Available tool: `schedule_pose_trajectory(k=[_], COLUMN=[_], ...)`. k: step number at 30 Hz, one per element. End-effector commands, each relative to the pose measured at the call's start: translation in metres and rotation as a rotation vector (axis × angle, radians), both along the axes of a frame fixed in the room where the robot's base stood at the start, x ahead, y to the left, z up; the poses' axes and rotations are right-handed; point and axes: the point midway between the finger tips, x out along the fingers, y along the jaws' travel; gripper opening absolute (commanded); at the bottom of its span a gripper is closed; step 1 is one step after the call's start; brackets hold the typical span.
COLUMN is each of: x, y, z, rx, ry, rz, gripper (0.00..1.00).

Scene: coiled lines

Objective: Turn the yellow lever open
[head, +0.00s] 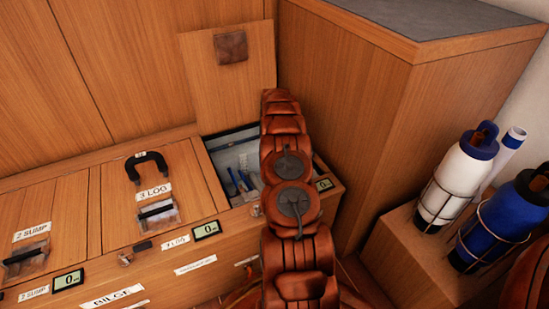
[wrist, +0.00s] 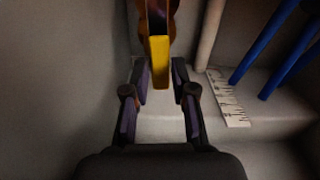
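The yellow lever (wrist: 159,72) shows in the wrist view, at the upper middle, pointing down toward me from an orange-brown fitting. My gripper (wrist: 161,82) is open, with one dark finger on each side of the lever's line. The lever's end lies between or just beyond the fingertips; I cannot tell whether they touch it. In the head view my arm reaches down into the open compartment (head: 236,150) at the back, and it hides the gripper and the lever there.
Blue rods (wrist: 265,45), a pale pipe (wrist: 209,35) and a marked white strip (wrist: 229,98) are right of the gripper. A grey wall is close on the left. A raised wooden lid (head: 230,85) stands behind the compartment. A tall cabinet (head: 400,110) stands right of my arm.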

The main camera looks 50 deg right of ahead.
Motion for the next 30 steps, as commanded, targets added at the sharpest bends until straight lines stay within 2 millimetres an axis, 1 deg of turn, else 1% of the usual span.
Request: schedule_pose_trajectory(k=[1,4,5,14,17,20,23,26,30], x=[0.0,-0.001,-0.001,-0.001,-0.001,0.0,0.0,0.0,0.0], y=[0.0,0.0,0.0,0.0,0.0,0.0,-0.001,-0.001,0.0], z=[0.0,0.0,0.0,0.0,0.003,0.009,0.021,0.037,0.062], rx=[0.0,0.0,0.0,0.002,0.001,0.0,-0.001,-0.002,0.001], ry=[0.001,0.001,0.001,0.002,0.002,0.001,-0.001,-0.002,0.001], rz=[0.0,0.0,0.0,0.0,0.0,0.0,0.0,0.0,0.001], gripper=[0.34,0.44,0.46,0.46,0.46,0.46,0.46,0.46,0.46])
